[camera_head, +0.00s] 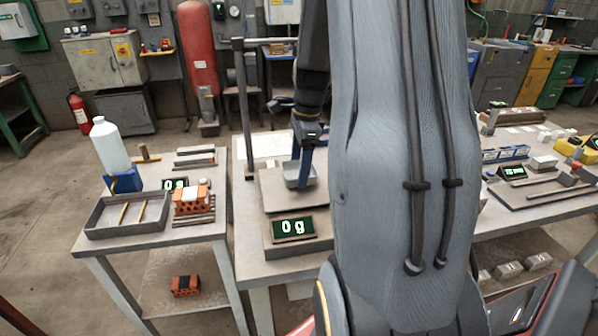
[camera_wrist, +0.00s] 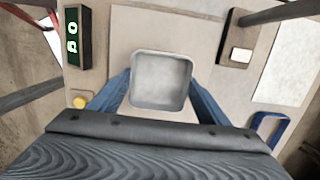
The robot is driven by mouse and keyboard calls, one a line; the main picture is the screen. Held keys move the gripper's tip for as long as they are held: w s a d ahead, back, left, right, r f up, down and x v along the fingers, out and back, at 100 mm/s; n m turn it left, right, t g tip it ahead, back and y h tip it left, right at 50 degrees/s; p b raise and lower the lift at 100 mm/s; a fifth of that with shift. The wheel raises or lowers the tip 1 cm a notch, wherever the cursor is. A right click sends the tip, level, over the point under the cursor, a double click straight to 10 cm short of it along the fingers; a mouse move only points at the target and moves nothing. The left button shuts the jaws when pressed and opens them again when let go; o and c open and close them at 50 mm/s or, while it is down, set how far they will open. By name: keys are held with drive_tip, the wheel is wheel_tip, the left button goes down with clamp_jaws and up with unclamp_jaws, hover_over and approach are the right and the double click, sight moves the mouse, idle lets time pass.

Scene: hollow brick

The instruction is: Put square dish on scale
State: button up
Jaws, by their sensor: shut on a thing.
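The square dish (camera_wrist: 161,82) is a small grey open tray, seen from above in the wrist view. It also shows in the head view (camera_head: 299,176), over the scale's plate. My gripper (camera_wrist: 160,92) is shut on the dish, with a blue finger on each side of it. In the head view my gripper (camera_head: 303,165) points down at the dish. The scale (camera_head: 272,190) has a flat beige plate and a green display (camera_head: 293,227) reading 0 g. Whether the dish touches the plate cannot be told. My arm hides the scale's right side.
A left table holds a grey tray (camera_head: 97,222), a white bottle (camera_head: 110,146) and an orange hollow brick (camera_head: 190,200). A dark upright post (camera_head: 244,110) stands left of the scale. A right table (camera_head: 540,212) carries tools and another display.

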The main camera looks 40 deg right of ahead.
drive_tip(key=shift+f, duration=1.05)
drive_tip(key=shift+f, duration=0.1)
drive_tip(key=o, duration=1.1)
drive_tip(key=shift+c, duration=0.2)
wheel_tip(320, 180, up, 12)
drive_tip(key=d+b, duration=0.1)
drive_tip(key=b, duration=0.1)
drive_tip(key=shift+s+d, duration=0.15)
drive_tip(key=shift+s, duration=0.15)
